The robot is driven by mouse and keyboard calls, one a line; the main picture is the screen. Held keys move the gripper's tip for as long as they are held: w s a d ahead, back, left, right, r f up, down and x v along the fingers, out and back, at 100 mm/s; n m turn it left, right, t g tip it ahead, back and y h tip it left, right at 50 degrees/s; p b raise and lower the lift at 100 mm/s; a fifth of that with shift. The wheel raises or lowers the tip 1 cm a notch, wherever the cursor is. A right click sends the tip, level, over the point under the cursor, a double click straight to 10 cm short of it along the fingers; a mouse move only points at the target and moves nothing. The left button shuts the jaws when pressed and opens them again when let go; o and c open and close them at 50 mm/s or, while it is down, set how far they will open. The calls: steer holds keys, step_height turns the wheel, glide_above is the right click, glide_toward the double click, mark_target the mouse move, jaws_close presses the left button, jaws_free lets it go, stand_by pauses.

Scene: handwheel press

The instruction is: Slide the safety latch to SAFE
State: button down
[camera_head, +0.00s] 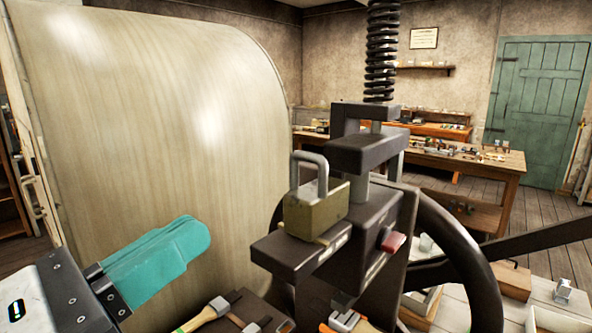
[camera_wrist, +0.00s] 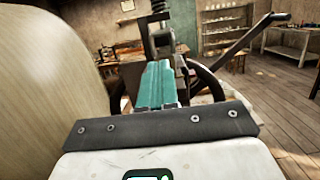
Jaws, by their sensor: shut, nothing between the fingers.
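The dark metal press (camera_head: 365,215) stands right of centre in the head view, with a handwheel (camera_head: 470,255) behind it. A small red tab (camera_head: 393,241) sticks out of its right side beside a pale label; it looks like the safety latch, but I cannot read SAFE. An olive block with a grey loop handle (camera_head: 317,208) rests on the press's ledge. My gripper (camera_head: 205,236) has teal fingers, shut and empty, left of the press and apart from it. In the wrist view the fingers (camera_wrist: 156,72) point towards the press (camera_wrist: 162,38); the latch cannot be made out there.
A big pale rounded drum (camera_head: 170,110) stands close on the left. Tools, including a wooden-handled hammer (camera_head: 205,314), lie below the press. A dark bar (camera_head: 550,238) extends right from the wheel. A workbench (camera_head: 480,168) and green door (camera_head: 540,110) stand behind.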

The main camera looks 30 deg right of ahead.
mark_target(305, 160)
steer(key=shift+f, duration=0.1)
steer(key=p+x, duration=0.6)
steer(key=x, duration=0.7)
steer(key=shift+d, duration=0.15)
steer(key=shift+w+d, duration=0.2)
steer(key=shift+d, duration=0.15)
